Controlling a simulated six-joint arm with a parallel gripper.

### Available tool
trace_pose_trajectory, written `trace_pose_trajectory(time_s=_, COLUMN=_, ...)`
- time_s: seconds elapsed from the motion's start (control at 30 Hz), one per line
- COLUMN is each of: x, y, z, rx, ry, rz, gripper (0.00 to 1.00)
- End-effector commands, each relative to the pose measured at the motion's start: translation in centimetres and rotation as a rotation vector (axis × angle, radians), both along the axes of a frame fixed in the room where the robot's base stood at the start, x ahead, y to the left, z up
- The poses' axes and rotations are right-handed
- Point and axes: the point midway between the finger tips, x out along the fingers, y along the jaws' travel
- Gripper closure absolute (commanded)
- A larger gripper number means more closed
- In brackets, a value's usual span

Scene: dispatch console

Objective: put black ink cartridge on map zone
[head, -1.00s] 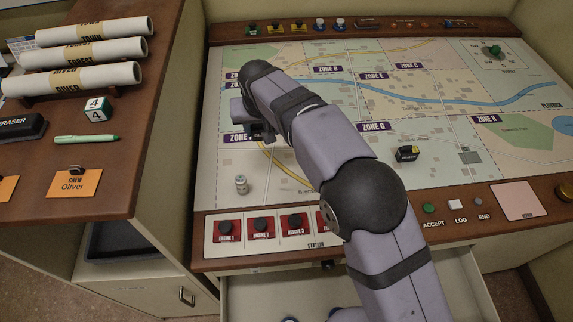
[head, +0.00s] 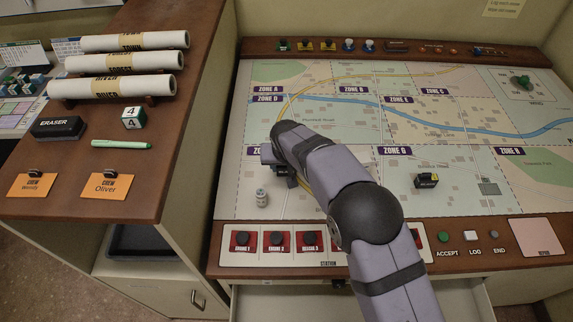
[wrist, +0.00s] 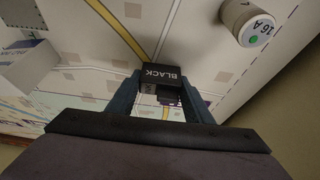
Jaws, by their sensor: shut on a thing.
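The black ink cartridge (wrist: 162,77), a small dark box with white BLACK lettering, sits between my fingers in the wrist view. My gripper (wrist: 162,92) is shut on it. In the head view my gripper (head: 282,170) is over the front left zone of the map (head: 232,185); the arm hides part of that zone's label, and the cartridge cannot be made out there. I cannot tell whether the cartridge touches the map.
A white cylinder (head: 262,198) stands close by; it shows in the wrist view (wrist: 248,22), marked 16A. A pale box (wrist: 28,62) is at the wrist view's left. Station buttons (head: 276,241) line the front edge.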

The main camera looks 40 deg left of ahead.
Motion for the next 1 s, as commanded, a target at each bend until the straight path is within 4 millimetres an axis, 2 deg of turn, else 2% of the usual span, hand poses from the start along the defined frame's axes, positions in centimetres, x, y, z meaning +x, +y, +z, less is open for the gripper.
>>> trace_pose_trajectory(time_s=0.47, x=0.00, y=0.01, z=-1.05, rx=0.002, ry=0.000, rz=-0.001, gripper=0.76)
trace_pose_trajectory(time_s=0.5, x=0.00, y=0.01, z=-1.06, rx=0.002, ry=0.000, rz=-0.001, gripper=0.51)
trace_pose_trajectory(time_s=0.57, x=0.00, y=0.01, z=-0.95, rx=0.002, ry=0.000, rz=-0.001, gripper=0.37)
trace_pose_trajectory(time_s=1.0, x=0.00, y=0.01, z=-0.48, rx=0.002, ry=0.000, rz=-0.001, gripper=0.35)
